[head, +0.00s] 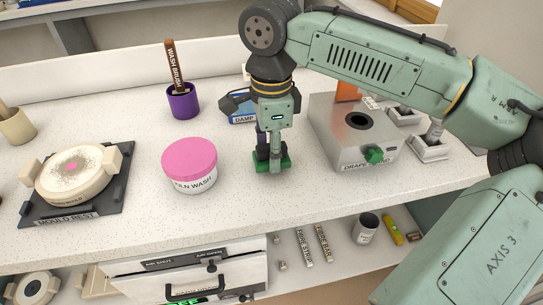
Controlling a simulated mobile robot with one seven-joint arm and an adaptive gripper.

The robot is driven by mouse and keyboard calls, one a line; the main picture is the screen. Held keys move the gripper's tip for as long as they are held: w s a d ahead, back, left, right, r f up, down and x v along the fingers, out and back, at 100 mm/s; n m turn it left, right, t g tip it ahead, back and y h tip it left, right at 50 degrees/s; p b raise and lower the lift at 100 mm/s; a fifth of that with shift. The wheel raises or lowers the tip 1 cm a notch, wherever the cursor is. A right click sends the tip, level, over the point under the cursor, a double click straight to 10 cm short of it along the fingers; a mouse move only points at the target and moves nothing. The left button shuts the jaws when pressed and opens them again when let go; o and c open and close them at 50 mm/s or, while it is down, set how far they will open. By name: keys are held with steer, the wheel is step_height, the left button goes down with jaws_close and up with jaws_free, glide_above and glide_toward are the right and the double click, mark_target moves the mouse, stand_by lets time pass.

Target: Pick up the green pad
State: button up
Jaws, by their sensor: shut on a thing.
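The green pad (286,162) is on or just above the speckled white worktop, right of the pink-lidded kiln wash tub. My gripper (271,160) points straight down at it, and its dark fingers are shut on the pad. Green shows on both sides of the fingers. The fingers hide the middle of the pad. I cannot tell whether the pad's underside touches the worktop.
The kiln wash tub (189,165) is to the left, with a purple cup (183,102) holding the wash brush (173,65) behind it. A grey metal box (340,145) with a green knob is close on the right. The mould rest (75,212) is far left. The worktop's front is clear.

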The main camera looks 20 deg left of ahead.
steer(key=shift+r, duration=0.65)
steer(key=s+d+r+b, duration=0.1)
steer(key=s, duration=0.6)
steer(key=s+d+b, duration=0.2)
steer(key=s, duration=0.6)
steer(key=shift+s+d+r+b, duration=0.2)
steer(key=shift+s+r+b, duration=0.1)
steer(key=shift+r, duration=0.1)
steer(key=o, duration=0.6)
steer(key=c, duration=0.5)
